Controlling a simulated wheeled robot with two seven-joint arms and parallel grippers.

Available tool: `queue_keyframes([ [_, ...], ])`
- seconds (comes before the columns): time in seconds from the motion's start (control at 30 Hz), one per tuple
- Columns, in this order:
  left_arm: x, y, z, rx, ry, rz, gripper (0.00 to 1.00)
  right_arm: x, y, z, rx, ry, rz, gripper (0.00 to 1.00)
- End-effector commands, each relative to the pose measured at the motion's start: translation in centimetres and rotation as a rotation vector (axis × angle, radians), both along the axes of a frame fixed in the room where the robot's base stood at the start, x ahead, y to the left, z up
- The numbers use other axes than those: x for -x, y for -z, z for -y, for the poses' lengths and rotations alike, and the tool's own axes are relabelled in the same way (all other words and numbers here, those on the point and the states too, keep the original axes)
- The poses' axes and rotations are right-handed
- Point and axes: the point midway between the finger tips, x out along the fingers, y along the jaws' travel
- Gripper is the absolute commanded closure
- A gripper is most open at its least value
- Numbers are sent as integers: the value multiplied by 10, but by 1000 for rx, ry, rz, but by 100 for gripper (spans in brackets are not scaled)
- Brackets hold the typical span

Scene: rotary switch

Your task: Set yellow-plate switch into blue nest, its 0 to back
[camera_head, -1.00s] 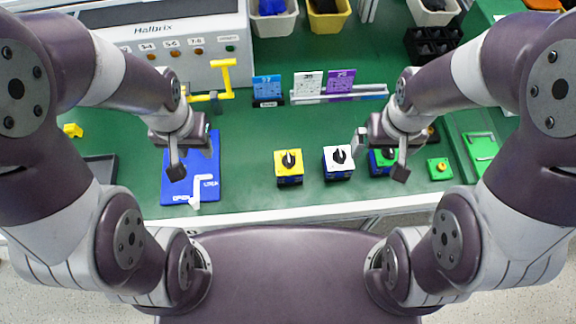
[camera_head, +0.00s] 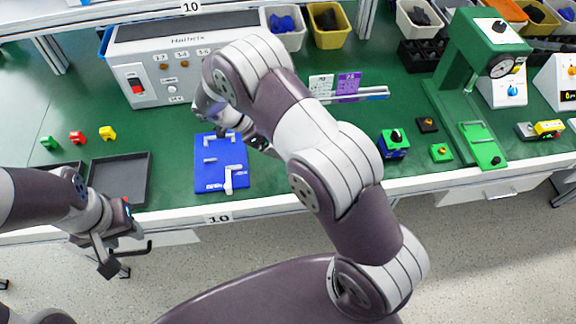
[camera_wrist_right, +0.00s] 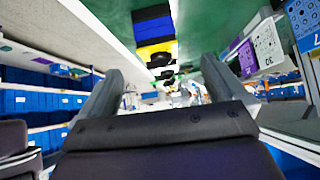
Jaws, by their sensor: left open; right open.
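The yellow-plate switch (camera_wrist_right: 155,46) shows in the right wrist view, with a black knob and a blue and black body. It lies ahead of and between my right gripper's (camera_wrist_right: 158,82) open fingers, apart from them. In the head view my right arm hides it. The blue board (camera_head: 207,178) with white L-shaped pieces, which looks like the blue nest, lies left of centre. My right gripper (camera_head: 262,145) is just right of this board, partly hidden by its own arm. My left gripper (camera_head: 122,258) is open and empty in front of the table's front edge.
A green switch (camera_head: 394,146) stands right of my right arm. A dark tray (camera_head: 120,183) lies left of the blue board. The grey control box (camera_head: 170,60) and a rail with cards (camera_head: 345,92) stand behind. A green press (camera_head: 470,60) is at right.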

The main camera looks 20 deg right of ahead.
Motion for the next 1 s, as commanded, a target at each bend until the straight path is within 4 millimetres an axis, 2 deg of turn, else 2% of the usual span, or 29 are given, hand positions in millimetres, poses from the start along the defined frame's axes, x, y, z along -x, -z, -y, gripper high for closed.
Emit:
queue_keyframes([
  [0.07,0,-2,0,0,0,0,57,6,4,11,17,-5,-34,2],
  [0.23,0,-6,0,0,0,1,57,13,32,38,15,-8,-33,2],
  [0.47,0,-10,0,0,0,0,57,19,53,59,15,-11,-31,2],
  [0.63,0,-16,0,0,0,0,57,30,77,79,14,-9,-30,2],
  [0.73,0,-17,0,0,0,0,57,31,85,86,13,-11,-28,2],
  [0.93,0,-16,0,0,0,0,57,31,86,87,13,-12,-26,2],
  [0.97,0,-16,0,0,0,0,57,31,86,87,13,-12,-26,5],
  [1.0,0,-16,0,0,0,0,57,31,86,87,13,-12,-26,18],
])
